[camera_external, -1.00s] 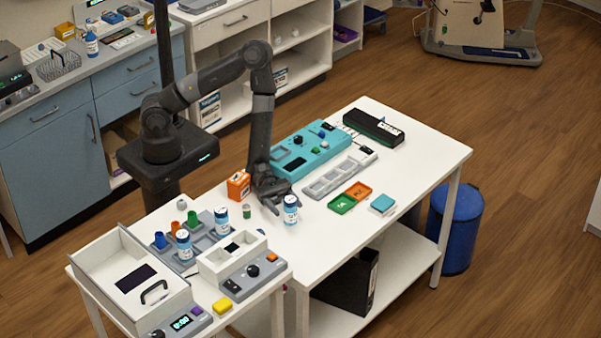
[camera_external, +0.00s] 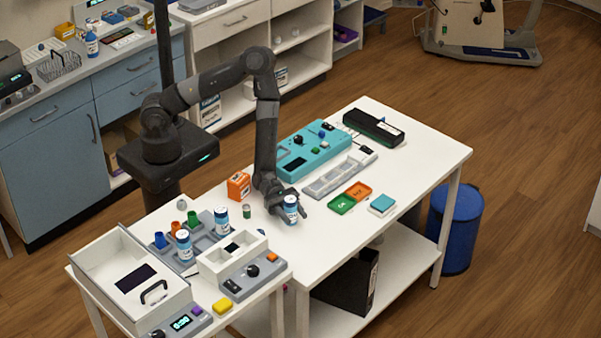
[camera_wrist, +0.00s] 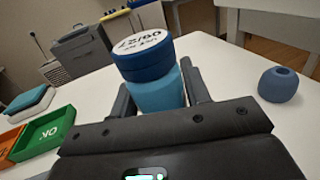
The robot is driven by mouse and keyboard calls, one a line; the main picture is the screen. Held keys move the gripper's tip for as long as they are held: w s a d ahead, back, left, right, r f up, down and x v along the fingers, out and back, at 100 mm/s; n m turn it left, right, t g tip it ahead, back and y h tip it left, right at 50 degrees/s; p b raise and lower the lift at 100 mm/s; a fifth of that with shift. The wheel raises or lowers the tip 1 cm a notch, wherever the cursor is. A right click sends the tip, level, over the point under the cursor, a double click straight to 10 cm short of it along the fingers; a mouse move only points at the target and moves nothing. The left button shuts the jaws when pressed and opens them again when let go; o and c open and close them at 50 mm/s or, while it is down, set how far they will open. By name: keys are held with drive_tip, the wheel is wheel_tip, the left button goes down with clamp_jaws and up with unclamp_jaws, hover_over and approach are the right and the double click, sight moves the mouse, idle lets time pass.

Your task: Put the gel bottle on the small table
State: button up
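A blue bottle with a white-topped, dark blue cap, probably the gel bottle (camera_external: 291,207), stands upright on the long white table near its front edge. My gripper (camera_external: 290,213) is low at the table, with its fingers around it. In the wrist view the same bottle (camera_wrist: 158,97) sits between the two fingers, one on each side; whether both press on it is not clear. Two similar bottles (camera_external: 221,216) (camera_external: 184,247) stand at the grey rack on the left. A smaller white table (camera_external: 263,297) adjoins at the front left; which table is the named one is unclear.
An orange box (camera_external: 239,186) and a small vial (camera_external: 247,211) stand left of my gripper. A teal device (camera_external: 318,150), a grey tray (camera_external: 325,184), and green (camera_external: 342,204) and orange trays (camera_external: 358,191) lie behind and right.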

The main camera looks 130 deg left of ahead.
sight(293, 202)
drive_tip(key=c, duration=0.7)
drive_tip(key=shift+r, duration=0.15)
wheel_tip(293, 202, up, 9)
drive_tip(key=shift+f, duration=0.1)
drive_tip(key=shift+d+r, duration=0.1)
drive_tip(key=shift+r, duration=0.15)
drive_tip(key=s+d, duration=0.4)
drive_tip(key=d, duration=0.3)
drive_tip(key=w+a, duration=0.1)
drive_tip(key=a, duration=0.1)
drive_tip(key=w+a, duration=0.1)
drive_tip(key=a, duration=0.1)
drive_tip(key=w+a, duration=0.2)
drive_tip(key=a, duration=0.1)
drive_tip(key=shift+a+r, duration=0.1)
drive_tip(key=shift+r, duration=0.1)
